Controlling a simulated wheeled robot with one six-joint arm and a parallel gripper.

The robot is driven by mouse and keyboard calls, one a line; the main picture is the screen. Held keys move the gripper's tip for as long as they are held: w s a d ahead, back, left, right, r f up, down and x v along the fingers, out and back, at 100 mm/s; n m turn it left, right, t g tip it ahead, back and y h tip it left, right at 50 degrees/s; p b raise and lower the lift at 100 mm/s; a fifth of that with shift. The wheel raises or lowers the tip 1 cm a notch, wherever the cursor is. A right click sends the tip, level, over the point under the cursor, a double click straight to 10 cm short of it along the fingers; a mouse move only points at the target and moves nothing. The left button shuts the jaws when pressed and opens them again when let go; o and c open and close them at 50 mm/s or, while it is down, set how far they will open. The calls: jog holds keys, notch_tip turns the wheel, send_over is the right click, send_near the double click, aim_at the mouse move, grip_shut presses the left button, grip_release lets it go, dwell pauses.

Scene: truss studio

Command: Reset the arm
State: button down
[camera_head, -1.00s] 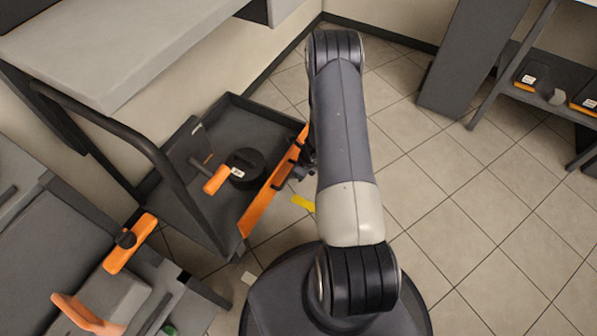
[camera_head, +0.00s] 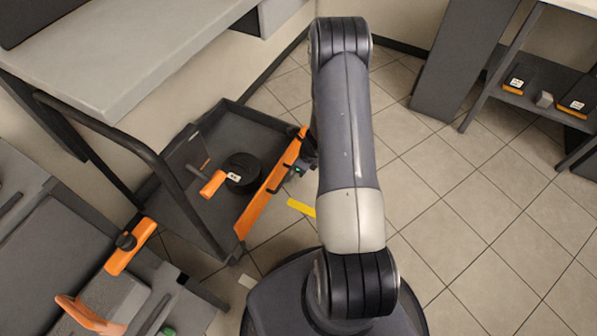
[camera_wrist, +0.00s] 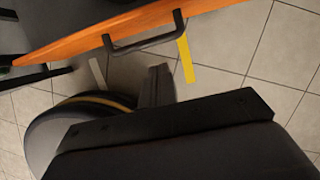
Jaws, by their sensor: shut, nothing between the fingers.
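My arm (camera_head: 348,130) reaches out over the floor, away from my base. My gripper (camera_wrist: 157,72) shows in the wrist view with its fingers shut together and nothing between them. It points toward the floor beside an orange panel (camera_wrist: 110,40) with a black handle (camera_wrist: 145,45), apart from both as far as I can tell. In the head view most of the gripper is hidden behind the arm; only a small dark part shows beside the arm, close to the orange panel (camera_head: 268,190).
The orange panel edges a dark cart (camera_head: 235,118) holding a black round object (camera_head: 243,168). A yellow strip (camera_head: 301,208) lies on the tiled floor. A grey worktop (camera_head: 130,60) is at upper left, a shelf (camera_head: 540,105) at upper right. The floor to the right is clear.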

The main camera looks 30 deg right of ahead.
notch_tip(320, 180, up, 2)
jog(key=shift+w, duration=0.1)
jog(key=shift+f, duration=0.1)
notch_tip(320, 180, down, 9)
jog(key=w+b, duration=0.1)
jog(key=b, duration=0.2)
jog(key=shift+a, duration=0.45)
jog(key=shift+b, duration=0.3)
